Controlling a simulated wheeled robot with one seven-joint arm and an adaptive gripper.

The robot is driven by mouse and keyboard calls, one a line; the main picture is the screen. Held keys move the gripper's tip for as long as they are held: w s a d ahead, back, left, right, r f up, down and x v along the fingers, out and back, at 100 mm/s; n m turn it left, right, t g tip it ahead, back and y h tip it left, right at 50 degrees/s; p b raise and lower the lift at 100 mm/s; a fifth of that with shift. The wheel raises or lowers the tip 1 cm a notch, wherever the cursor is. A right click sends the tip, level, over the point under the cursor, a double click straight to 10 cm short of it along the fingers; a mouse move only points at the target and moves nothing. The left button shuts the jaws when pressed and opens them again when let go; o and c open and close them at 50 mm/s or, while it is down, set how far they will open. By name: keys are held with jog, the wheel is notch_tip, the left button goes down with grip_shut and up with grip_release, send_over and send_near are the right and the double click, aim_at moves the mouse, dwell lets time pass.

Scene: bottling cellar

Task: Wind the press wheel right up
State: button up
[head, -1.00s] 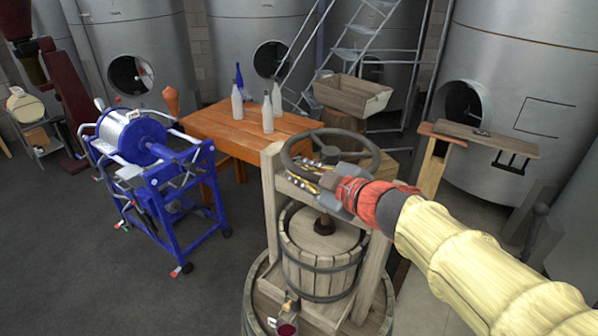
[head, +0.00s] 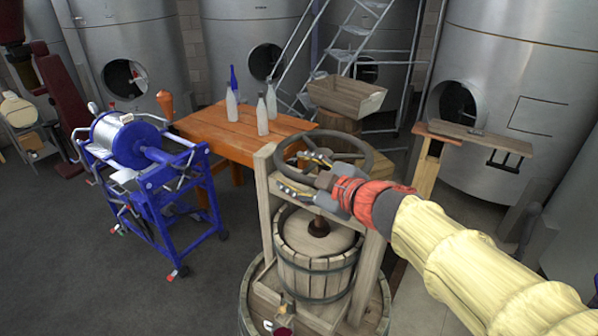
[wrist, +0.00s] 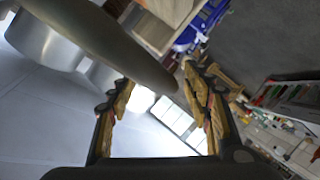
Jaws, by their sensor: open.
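The press wheel is a dark grey ring (head: 371,163) on top of the wooden press frame (head: 266,205), in the middle of the head view. Below it, a round wooden plate (head: 345,243) sits in the slatted basket (head: 318,278) on a short dark screw. My gripper (head: 299,173) is open at the near left part of the wheel, its two fingers spread apart. In the wrist view, the wheel rim (wrist: 105,42) crosses at upper left, and its end reaches toward the gap between my fingers (wrist: 160,92). I cannot tell whether the rim lies between the pads.
A wooden table (head: 225,132) with several bottles stands behind the press. A blue-framed machine (head: 170,205) is at left. A wooden trough (head: 345,95) and a plank stand (head: 478,136) are behind at right. Grey floor lies open at lower left.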

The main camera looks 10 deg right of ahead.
jog(key=v, duration=1.2)
jog(key=d+m+h, duration=0.1)
jog(key=d+h, duration=0.1)
jog(key=d, duration=0.2)
jog(key=w+d+r+m+t+h, duration=0.1)
jog(key=d+m+h, duration=0.1)
jog(key=d+h, duration=0.1)
jog(key=w+d+r+m+t+h, duration=0.1)
jog(key=d+m+h, duration=0.1)
jog(key=d, duration=0.4)
jog(key=shift+w+h, duration=0.2)
jog(key=shift+h, duration=0.1)
jog(key=s+d+f+m+g+h+b, duration=0.35)
jog(key=s+d+f+m+h, duration=0.2)
jog(key=d+f+m, duration=0.2)
jog(key=s+f+m+g+b, duration=0.1)
jog(key=s+f+g, duration=0.25)
jog(key=f, duration=0.45)
jog(key=s+a+f+g+y+b, duration=0.1)
jog(key=s+a+f+y+b, duration=0.2)
jog(key=a+f, duration=0.5)
jog(key=s+a+f+g+y+b, duration=0.1)
jog(key=s+a+f+y+b, duration=0.3)
jog(key=a+f+b, duration=0.3)
notch_tip(320, 180, down, 2)
jog(key=s+a, duration=0.1)
jog(key=a, duration=0.1)
jog(key=shift+s+a+g, duration=0.2)
jog(key=shift+a+g, duration=0.1)
jog(key=shift+g, duration=0.1)
